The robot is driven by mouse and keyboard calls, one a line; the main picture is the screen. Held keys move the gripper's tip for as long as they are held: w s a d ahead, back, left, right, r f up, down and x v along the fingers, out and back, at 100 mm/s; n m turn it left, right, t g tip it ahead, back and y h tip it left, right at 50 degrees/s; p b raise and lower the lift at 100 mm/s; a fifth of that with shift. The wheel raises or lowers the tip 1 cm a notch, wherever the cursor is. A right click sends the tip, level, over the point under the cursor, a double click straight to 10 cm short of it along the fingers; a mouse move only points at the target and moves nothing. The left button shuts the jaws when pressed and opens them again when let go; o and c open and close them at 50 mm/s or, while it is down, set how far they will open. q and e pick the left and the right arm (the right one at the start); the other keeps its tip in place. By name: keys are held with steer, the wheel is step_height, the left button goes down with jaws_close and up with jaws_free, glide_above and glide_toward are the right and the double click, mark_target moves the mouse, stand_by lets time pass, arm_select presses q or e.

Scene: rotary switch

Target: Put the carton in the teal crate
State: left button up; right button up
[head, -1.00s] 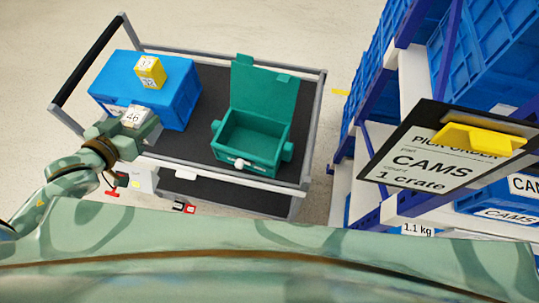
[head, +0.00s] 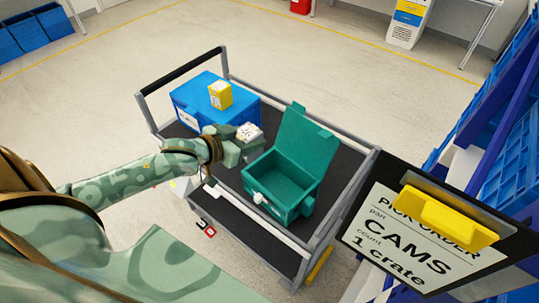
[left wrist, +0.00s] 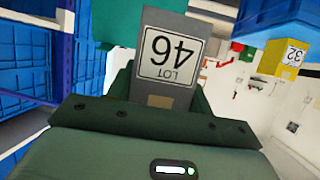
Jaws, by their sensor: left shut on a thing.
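A grey carton (head: 249,132) with a white label is between the fingers of my left gripper (head: 236,145). In the left wrist view the carton (left wrist: 170,62) shows its label "LOT 46" upside down, with the gripper shut on it. The teal crate (head: 272,201) stands on the cart with its lid raised at the back, and its inside looks empty. My left gripper holds the carton beside the crate's left side, apparently above the cart deck and not over the opening. My right gripper is not in view.
A blue crate (head: 192,92) stands on the dark cart deck with a yellow carton (head: 220,95) on its top. Cart rails (head: 352,195) edge the deck. A pick-order clipboard (head: 395,245) reading "CAMS" and shelving with blue crates are at the right.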

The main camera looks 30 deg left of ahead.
arm_select(q)
steer(key=w+d+f+b, duration=0.1)
steer(key=w+f+b, duration=0.2)
steer(key=w+f, duration=0.3)
step_height(320, 180, down, 4)
steer(key=shift+w+d+r, duration=0.15)
steer(key=shift+w+d, duration=0.05)
steer(key=shift+w, duration=0.05)
steer(key=shift+f+b, duration=0.3)
steer(key=shift+f, duration=0.3)
steer(key=o, duration=1)
steer(key=shift+o, duration=0.2)
